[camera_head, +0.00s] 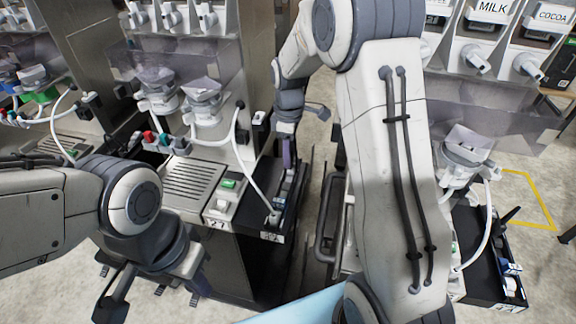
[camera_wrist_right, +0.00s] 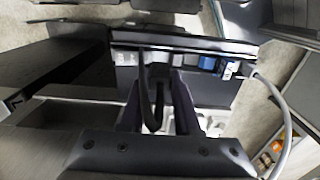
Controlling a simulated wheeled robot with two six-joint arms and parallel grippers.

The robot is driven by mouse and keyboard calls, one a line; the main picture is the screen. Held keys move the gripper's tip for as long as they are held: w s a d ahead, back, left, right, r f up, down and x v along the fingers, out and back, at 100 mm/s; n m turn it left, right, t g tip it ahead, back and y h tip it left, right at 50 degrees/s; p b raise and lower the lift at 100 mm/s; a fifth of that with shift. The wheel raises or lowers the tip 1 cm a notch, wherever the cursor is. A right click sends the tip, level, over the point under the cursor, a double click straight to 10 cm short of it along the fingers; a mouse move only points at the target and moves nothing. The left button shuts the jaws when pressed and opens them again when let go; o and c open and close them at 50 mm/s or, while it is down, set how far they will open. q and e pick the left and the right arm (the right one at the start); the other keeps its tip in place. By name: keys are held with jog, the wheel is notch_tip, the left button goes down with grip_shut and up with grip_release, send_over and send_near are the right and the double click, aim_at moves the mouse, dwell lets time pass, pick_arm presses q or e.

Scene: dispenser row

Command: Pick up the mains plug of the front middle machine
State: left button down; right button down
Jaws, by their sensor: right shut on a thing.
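My right gripper (camera_head: 287,160) reaches down over the narrow black tray (camera_head: 264,226) at the right side of the middle machine (camera_head: 188,190). In the right wrist view its two purple-sided fingers (camera_wrist_right: 157,105) are close together around a black piece with a curved black cord (camera_wrist_right: 144,72), seemingly the mains plug. The plug's shape is mostly hidden between the fingers. My left gripper (camera_head: 150,295) hangs at the lower left with its fingers apart and nothing between them.
A white hose (camera_head: 243,160) runs down to the tray. Another machine (camera_head: 465,150) with a black side tray (camera_head: 480,275) stands at the right. A dark gap with rails separates the machines. Bare floor (camera_head: 515,205) shows at the far right.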

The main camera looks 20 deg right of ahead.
notch_tip(320, 180, up, 13)
jog(key=shift+f, duration=0.15)
jog(key=shift+r+p, duration=1)
jog(key=shift+r, duration=0.05)
dwell(1.1)
notch_tip(320, 180, up, 3)
jog(key=p, duration=0.3)
jog(key=shift+f, duration=0.1)
jog(key=shift+f, duration=0.1)
